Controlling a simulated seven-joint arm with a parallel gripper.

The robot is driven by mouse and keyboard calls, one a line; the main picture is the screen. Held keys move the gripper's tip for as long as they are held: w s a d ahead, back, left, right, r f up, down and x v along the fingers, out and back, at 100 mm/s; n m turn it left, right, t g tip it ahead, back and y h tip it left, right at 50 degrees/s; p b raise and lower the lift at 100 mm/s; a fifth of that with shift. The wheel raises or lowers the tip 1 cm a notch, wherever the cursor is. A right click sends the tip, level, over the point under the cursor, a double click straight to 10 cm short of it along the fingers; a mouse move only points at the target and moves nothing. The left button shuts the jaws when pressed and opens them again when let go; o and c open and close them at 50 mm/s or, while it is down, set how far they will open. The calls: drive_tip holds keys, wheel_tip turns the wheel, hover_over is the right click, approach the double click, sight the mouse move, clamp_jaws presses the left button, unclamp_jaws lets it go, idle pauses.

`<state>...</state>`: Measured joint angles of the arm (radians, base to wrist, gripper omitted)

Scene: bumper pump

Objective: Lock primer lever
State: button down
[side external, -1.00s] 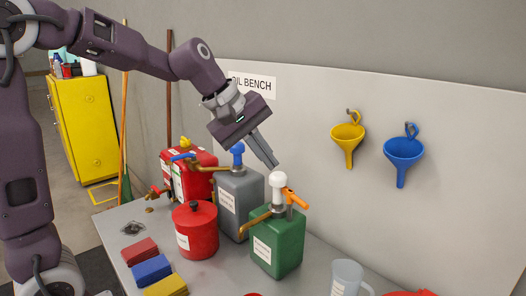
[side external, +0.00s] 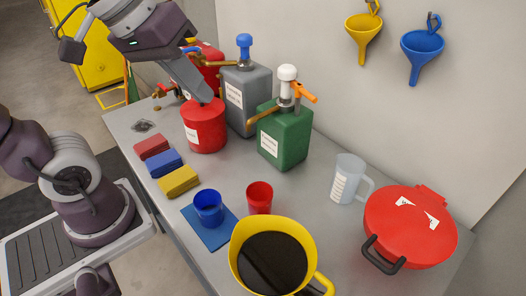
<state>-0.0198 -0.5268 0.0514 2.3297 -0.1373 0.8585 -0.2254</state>
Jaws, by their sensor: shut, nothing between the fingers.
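A green can (side external: 284,142) carries a pump with a white knob (side external: 287,73), a brass spout and an orange lever (side external: 303,91) pointing right. A grey can (side external: 240,98) behind it has a blue-knobbed pump (side external: 244,42). A red can (side external: 210,58) farther back has a blue lever (side external: 190,49) and brass fittings, partly hidden by my arm. Which lever is the primer lever I cannot tell. My gripper (side external: 207,97) is shut and empty, pointing down and right over the top of a round red pot (side external: 204,132). It is left of the green can, apart from its lever; contact with the pot is unclear.
Red, blue and yellow blocks (side external: 178,181) lie along the bench's left edge. In front are a blue cup (side external: 208,204), a red cup (side external: 259,197) and a yellow jug (side external: 238,262) of dark liquid. A clear measuring jug (side external: 345,180) and red lidded pan (side external: 410,226) stand right. Funnels (side external: 422,52) hang on the wall.

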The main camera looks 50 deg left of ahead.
sight(308, 96)
drive_tip(key=s+f+m+y, duration=0.1)
drive_tip(key=s+f+m, duration=0.25)
drive_tip(key=s, duration=0.25)
drive_tip(key=w+a+r+t+y, duration=0.2)
drive_tip(key=w+a+t, duration=0.15)
drive_tip(key=w, duration=0.45)
drive_tip(key=w+a+r+t+y, duration=0.1)
drive_tip(key=w+a+r+t, duration=0.15)
drive_tip(key=w+a, duration=0.4)
drive_tip(key=w+d+f+m+h, duration=0.1)
drive_tip(key=w+d+f, duration=0.2)
drive_tip(key=w, duration=0.2)
drive_tip(key=w+d+f+m+h, duration=0.1)
drive_tip(key=w+d+f+h, duration=0.1)
drive_tip(key=w+d+f, duration=0.1)
drive_tip(key=w+d+f+m+h, duration=0.1)
drive_tip(key=w+d+f+h, duration=0.1)
drive_tip(key=w+f, duration=0.3)
drive_tip(key=shift+w+d+g, duration=0.15)
drive_tip(key=shift+w+d, duration=0.25)
drive_tip(key=shift+w, duration=0.25)
drive_tip(key=shift+w+d+g, duration=0.15)
drive_tip(key=shift+w+d, duration=0.25)
drive_tip(key=shift+w, duration=0.2)
drive_tip(key=shift+f, duration=0.1)
